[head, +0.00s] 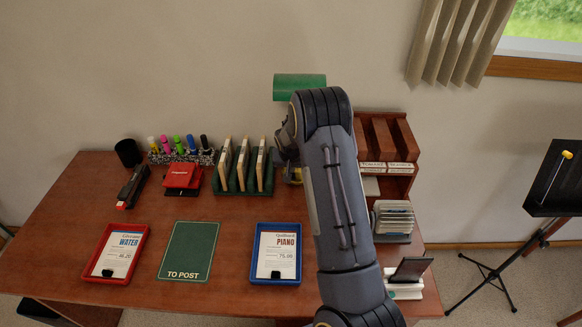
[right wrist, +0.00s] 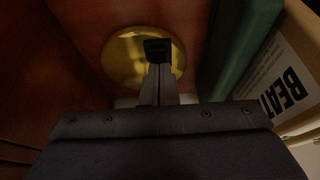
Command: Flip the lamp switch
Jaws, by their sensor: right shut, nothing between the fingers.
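The desk lamp's green shade (head: 299,86) stands out above the back of the desk, partly behind my right arm. In the right wrist view the lamp's round brass base (right wrist: 122,62) sits on the red-brown wood. My right gripper (right wrist: 158,50) is shut and empty, with its dark fingertips in front of the brass base. I cannot tell whether they touch it. No switch can be made out; the fingers cover part of the base. In the head view my right arm hides most of the lamp. My left gripper is not in view.
A green rack (head: 231,189) with upright cards stands left of the lamp. A wooden letter sorter (head: 402,140) stands to its right. The desk (head: 70,218) also bears a red tray (head: 97,276), a green mat (head: 188,250) and a blue tray (head: 258,275).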

